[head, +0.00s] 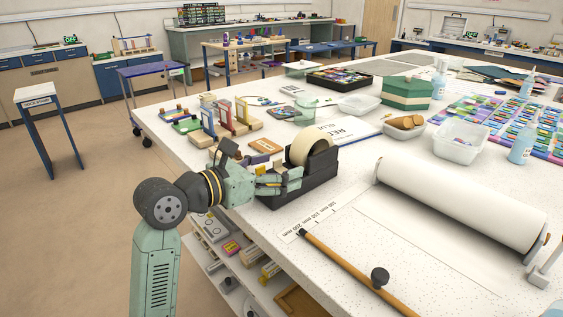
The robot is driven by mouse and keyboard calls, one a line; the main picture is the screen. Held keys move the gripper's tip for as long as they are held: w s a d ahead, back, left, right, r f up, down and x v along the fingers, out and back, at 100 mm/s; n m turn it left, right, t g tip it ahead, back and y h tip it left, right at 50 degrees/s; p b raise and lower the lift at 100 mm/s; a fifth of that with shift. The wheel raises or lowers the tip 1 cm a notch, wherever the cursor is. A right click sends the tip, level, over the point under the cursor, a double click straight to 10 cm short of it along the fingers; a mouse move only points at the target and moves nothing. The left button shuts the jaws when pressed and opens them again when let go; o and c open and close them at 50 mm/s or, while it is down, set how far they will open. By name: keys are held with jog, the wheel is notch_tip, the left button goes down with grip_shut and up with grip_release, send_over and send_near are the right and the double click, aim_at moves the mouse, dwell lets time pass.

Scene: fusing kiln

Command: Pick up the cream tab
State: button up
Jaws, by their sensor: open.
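My gripper (291,180) is at the near left edge of the white speckled table (345,215). Its fingers are open and point right, in front of the black tape dispenser (318,184). A wide cream roll (299,150) sits in the dispenser. I cannot make out a separate cream tab with certainty; it may be too small to tell or hidden by the fingers. I see nothing held between the fingers, though they overlap the dispenser in this view.
Small coloured blocks (258,160) and a wooden block (265,145) lie behind the gripper. A large white roll (460,203) and a long wooden-handled bar (345,263) lie to the right. Bare tabletop lies between the dispenser and white roll.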

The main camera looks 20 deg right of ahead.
jog(key=shift+x, duration=1.35)
jog(key=shift+r, duration=0.1)
jog(key=shift+c, duration=0.4)
jog(key=c, duration=0.7)
